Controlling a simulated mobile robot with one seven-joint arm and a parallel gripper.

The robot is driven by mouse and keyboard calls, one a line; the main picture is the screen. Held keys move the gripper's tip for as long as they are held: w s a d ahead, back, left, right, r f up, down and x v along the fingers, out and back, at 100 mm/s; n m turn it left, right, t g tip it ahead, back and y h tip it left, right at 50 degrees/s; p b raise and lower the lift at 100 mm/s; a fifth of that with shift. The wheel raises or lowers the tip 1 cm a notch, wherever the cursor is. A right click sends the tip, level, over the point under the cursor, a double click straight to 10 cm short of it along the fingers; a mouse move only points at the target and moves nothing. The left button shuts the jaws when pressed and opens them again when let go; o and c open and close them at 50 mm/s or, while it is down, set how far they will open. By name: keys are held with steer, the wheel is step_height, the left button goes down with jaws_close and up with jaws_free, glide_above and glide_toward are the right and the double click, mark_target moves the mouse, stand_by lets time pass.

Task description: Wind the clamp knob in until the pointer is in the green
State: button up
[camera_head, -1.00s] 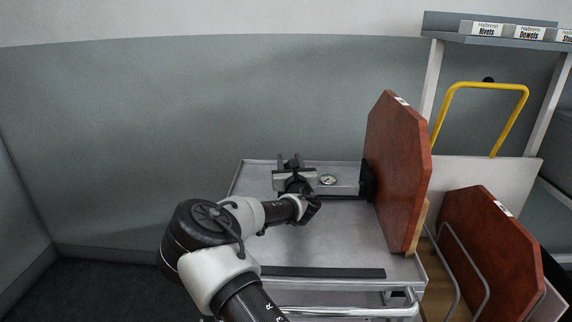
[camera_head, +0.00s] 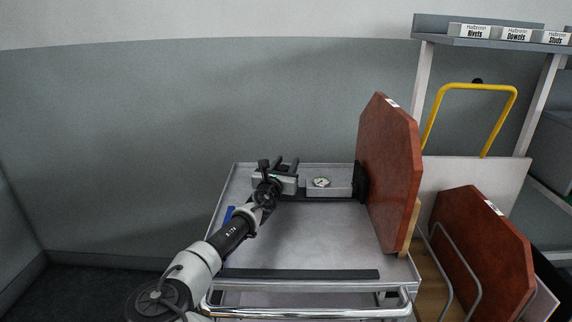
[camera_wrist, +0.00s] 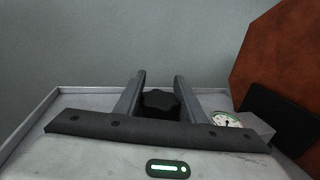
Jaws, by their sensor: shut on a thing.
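The clamp (camera_head: 340,188) is a grey block on the trolley top, with a black pad (camera_head: 361,182) at its right end against a red-brown board. Its round dial (camera_head: 321,182) has a white face and also shows in the wrist view (camera_wrist: 226,119). I cannot read for certain where its pointer stands. The clamp knob (camera_wrist: 160,101) is black and lobed, and sits between my two fingers in the wrist view. My gripper (camera_head: 287,166) is shut on it at the clamp's left end. In the head view the knob is hidden behind my gripper.
The grey trolley (camera_head: 310,235) has raised edges and a front rail; its middle is clear. The tall red-brown board (camera_head: 388,165) stands on its right side. A rack with another board (camera_head: 480,240) stands at right.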

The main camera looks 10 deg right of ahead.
steer(key=o, duration=1)
steer(key=shift+o, duration=0.2)
steer(key=p+v, duration=0.3)
steer(key=v, duration=1.4)
steer(key=shift+s+a, duration=0.15)
steer(key=shift+s, duration=0.05)
